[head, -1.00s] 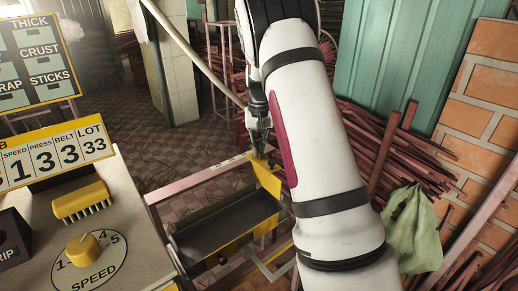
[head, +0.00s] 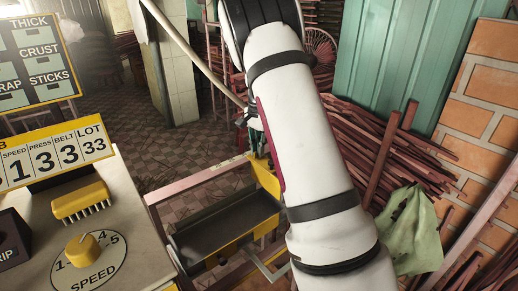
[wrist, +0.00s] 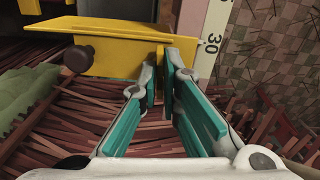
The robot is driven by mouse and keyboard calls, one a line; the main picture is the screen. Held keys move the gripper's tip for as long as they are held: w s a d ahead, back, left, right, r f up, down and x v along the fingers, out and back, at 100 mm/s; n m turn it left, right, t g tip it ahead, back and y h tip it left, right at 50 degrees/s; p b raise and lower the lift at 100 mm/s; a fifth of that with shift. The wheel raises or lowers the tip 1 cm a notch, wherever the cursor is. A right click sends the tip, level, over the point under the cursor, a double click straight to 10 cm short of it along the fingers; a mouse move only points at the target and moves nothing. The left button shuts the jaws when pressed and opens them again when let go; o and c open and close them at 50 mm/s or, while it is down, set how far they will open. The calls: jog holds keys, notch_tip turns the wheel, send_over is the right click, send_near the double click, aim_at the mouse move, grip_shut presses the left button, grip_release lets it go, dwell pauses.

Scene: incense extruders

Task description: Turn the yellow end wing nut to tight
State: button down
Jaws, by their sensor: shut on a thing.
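The yellow end piece (wrist: 120,45) runs across the upper left of the wrist view, with a dark round knob (wrist: 78,58) near its left end. My gripper (wrist: 163,70) has its teal-lined fingers closed together at the right end of that piece. A thin yellow part, seemingly the yellow end wing nut, is between the fingertips; its shape is mostly hidden by them. In the head view the yellow end piece (head: 265,177) stands at the right end of the dark trough, and my arm covers most of my gripper.
The dark trough (head: 225,226) lies in a pink-railed frame. The control desk (head: 130,215) is at left. Red stick piles (head: 350,140) and a green cloth (head: 412,232) are at right.

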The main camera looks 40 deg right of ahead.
jog(key=shift+m, duration=0.6)
jog(key=c, duration=1.8)
grip_release()
jog(key=shift+r, duration=6.05)
jog(key=shift+r, duration=0.1)
